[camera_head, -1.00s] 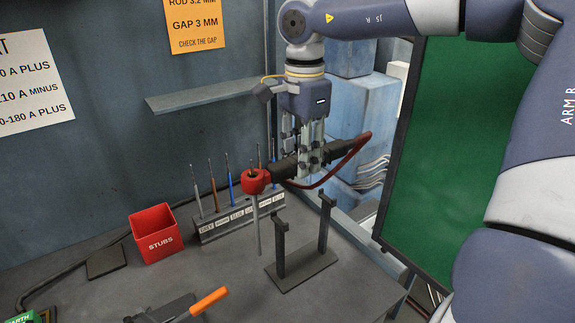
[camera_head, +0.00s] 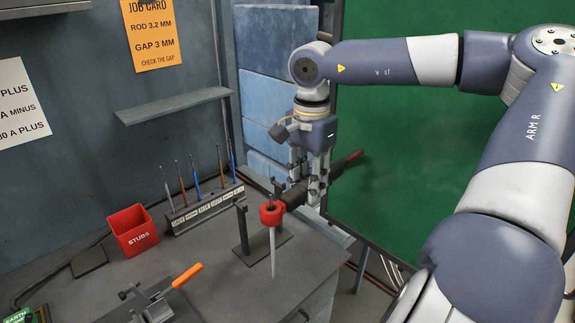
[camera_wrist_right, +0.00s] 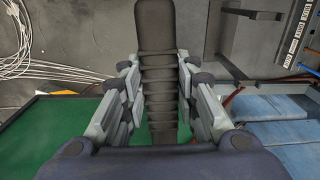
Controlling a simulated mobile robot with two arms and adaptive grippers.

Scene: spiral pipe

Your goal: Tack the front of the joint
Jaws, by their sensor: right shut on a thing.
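My right gripper (camera_head: 311,180) is shut on the black handle of an electrode holder (camera_head: 294,195), above the right end of the bench. The holder's red head (camera_head: 270,214) points toward the lower left. A pale grey rod (camera_head: 273,253) hangs down from the head, roughly upright. In the right wrist view, the gripper's fingers (camera_wrist_right: 162,95) are on both sides of the ribbed handle (camera_wrist_right: 157,30). No pipe joint can be made out in these views. My left gripper is not in view.
A dark two-post stand (camera_head: 243,236) is just behind the rod. A rod rack (camera_head: 205,210) and red STUBS bin (camera_head: 133,232) stand farther back. An orange-handled clamp (camera_head: 186,276) sits at the front. A green curtain (camera_head: 430,150) is on the right.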

